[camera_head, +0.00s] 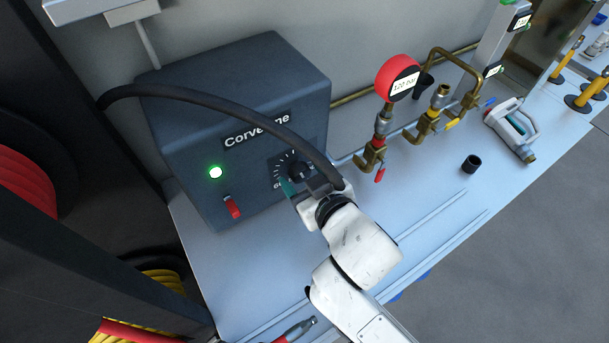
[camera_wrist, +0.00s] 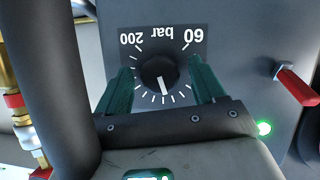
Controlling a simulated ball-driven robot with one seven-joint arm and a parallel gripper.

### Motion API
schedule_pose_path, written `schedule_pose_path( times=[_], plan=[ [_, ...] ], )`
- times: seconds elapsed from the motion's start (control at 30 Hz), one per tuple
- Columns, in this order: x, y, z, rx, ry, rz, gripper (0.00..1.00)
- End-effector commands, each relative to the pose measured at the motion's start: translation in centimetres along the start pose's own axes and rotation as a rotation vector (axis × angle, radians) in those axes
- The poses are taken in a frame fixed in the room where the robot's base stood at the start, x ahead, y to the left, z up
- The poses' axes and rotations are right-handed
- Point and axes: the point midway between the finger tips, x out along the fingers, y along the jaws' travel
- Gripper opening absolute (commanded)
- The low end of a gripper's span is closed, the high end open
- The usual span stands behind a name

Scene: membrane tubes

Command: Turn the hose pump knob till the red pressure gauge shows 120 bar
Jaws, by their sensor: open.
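The black pump knob (camera_wrist: 159,74) sits on the front of the dark blue Corvetane-type pump box (camera_head: 240,80), inside a dial marked 60 to 200 bar. Its white pointer line faces the lower part of the dial in the wrist view. My gripper (camera_wrist: 161,66) is open, with one green finger on each side of the knob and visible gaps between. In the head view the knob (camera_head: 299,171) is partly hidden by my gripper (camera_head: 302,186). The red pressure gauge (camera_head: 397,72) stands on brass fittings right of the box, and its display reads 120 bar.
A green lamp (camera_head: 215,172) is lit on the box beside a red switch (camera_head: 232,207). A black hose (camera_head: 240,112) arches across the box front to my wrist. Brass valves (camera_head: 428,125), a small black cup (camera_head: 471,164) and a white device (camera_head: 512,130) stand to the right.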

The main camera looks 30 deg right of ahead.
Motion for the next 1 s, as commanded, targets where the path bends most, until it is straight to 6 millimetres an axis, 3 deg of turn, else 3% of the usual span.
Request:
schedule_pose_path(
  times=[0.17,0.4,0.6,1.0],
  plan=[
    [-2.0,-0.1,0.2,0.0,-0.001,-0.002,0.69],
    [-6.7,0.0,0.3,0.001,-0.002,-0.001,0.69],
    [-9.6,0.0,0.2,0.001,-0.002,0.0,0.69],
    [-10.6,0.0,0.1,0.001,-0.001,0.001,0.69]
  ],
)
